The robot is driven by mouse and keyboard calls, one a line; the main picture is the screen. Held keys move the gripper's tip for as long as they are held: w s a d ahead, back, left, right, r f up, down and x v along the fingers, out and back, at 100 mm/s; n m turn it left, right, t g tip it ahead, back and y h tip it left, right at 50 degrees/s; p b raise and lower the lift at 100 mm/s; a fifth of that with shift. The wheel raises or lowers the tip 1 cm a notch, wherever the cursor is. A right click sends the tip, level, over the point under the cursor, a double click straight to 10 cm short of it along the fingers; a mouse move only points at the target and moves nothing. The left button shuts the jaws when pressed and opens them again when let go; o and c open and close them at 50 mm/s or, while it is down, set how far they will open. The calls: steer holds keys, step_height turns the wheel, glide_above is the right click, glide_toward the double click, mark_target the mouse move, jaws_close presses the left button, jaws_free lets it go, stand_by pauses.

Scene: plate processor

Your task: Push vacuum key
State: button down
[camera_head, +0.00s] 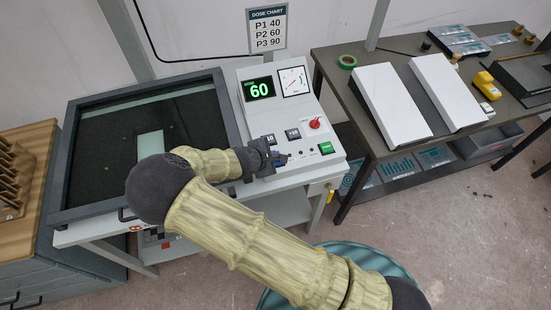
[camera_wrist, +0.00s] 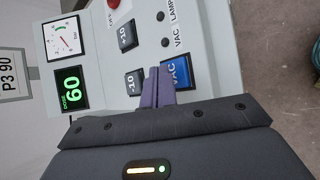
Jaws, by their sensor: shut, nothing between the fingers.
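The blue VAC key (camera_wrist: 178,72) is on the control panel (camera_head: 252,121), beside the dark -10 key (camera_wrist: 134,83). My gripper (camera_wrist: 157,72) is shut and empty. In the wrist view its purple fingertips overlap the edge of the VAC key on the -10 side. I cannot tell whether they touch it. In the head view my gripper (camera_head: 284,158) is low over the panel's front part and hides most of the VAC key there. The display (camera_head: 259,89) reads 60.
A +10 key (camera_head: 293,134), a red knob (camera_head: 315,124) and a green key (camera_head: 326,148) are near my gripper. A dark-framed glass plate unit (camera_head: 100,118) is to the left. A bench with white slanted boxes (camera_head: 391,103) is to the right.

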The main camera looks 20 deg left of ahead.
steer(key=shift+f+b, duration=0.45)
steer(key=shift+b, duration=0.05)
steer(key=shift+f, duration=0.15)
stand_by(0.3)
steer(key=shift+r, duration=0.65)
steer(key=shift+r+p, duration=2.3)
steer(key=shift+r, duration=0.75)
